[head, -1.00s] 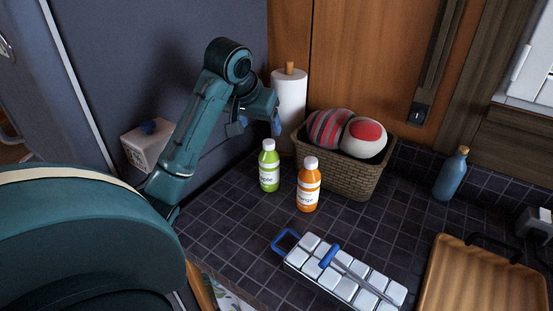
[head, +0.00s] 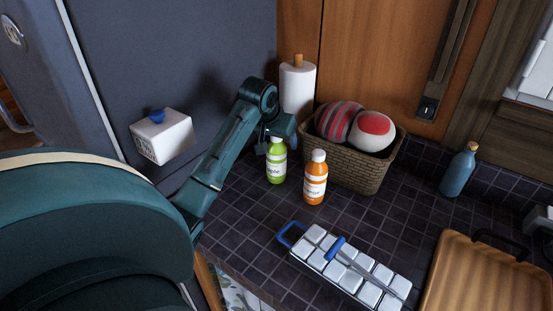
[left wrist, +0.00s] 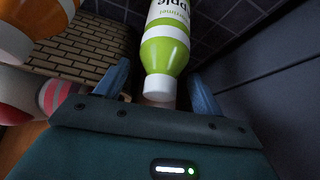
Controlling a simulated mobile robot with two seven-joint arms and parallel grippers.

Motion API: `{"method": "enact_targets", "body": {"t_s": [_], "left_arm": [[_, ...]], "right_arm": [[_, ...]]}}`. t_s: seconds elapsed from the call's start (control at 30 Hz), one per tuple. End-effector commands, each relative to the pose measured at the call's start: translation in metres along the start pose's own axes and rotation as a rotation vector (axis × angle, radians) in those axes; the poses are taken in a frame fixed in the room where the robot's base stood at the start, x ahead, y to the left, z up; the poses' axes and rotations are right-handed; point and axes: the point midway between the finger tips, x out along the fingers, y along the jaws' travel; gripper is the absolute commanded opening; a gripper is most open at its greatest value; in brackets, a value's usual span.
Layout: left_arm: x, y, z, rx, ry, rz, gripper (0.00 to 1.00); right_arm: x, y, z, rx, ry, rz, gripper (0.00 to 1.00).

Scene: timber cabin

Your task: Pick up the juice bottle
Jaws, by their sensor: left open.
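A green juice bottle with a white cap and an apple label (head: 276,168) stands upright on the dark tiled counter. An orange juice bottle with a white cap (head: 315,185) stands just right of it. My left gripper (head: 276,142) is at the green bottle's cap, coming from above and behind. In the left wrist view the open blue fingers (left wrist: 158,90) lie on either side of the green bottle's white cap (left wrist: 160,88), with gaps visible. The orange bottle (left wrist: 30,25) shows at the upper left there. My right gripper is not in view.
A wicker basket (head: 352,176) with round striped items stands behind the bottles, beside a paper towel roll (head: 298,92). An ice tray (head: 345,268), a wooden tray (head: 480,280) and a blue bottle (head: 458,172) are to the right. A grey wall panel (head: 190,70) borders the left.

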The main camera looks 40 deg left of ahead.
Motion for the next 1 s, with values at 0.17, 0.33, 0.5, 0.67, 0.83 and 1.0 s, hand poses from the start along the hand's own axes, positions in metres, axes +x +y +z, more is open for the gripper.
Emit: {"method": "enact_targets", "body": {"t_s": [0.17, 0.33, 0.5, 0.67, 0.83, 1.0], "left_arm": [[0.0063, 0.0, 0.0002, 0.0, 0.001, -0.001, 0.68], [0.006, 0.0, 0.0002, 0.001, 0.001, -0.001, 0.64], [0.0058, 0.0, 0.0002, 0.0, 0.001, 0.0, 0.5], [0.0056, 0.0, 0.0001, 0.0, 0.001, 0.0, 0.37], [0.0055, 0.0, 0.0001, 0.0, 0.001, 0.0, 0.23], [0.0055, -0.0001, 0.0, 0.0, 0.001, -0.001, 0.09]], "right_arm": [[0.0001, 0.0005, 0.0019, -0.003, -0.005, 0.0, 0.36], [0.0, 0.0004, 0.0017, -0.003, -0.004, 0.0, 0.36], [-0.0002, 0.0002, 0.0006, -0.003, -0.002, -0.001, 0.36], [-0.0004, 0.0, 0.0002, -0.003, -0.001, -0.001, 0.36], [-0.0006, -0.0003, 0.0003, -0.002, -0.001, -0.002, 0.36], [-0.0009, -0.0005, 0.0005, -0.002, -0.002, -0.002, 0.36]]}}
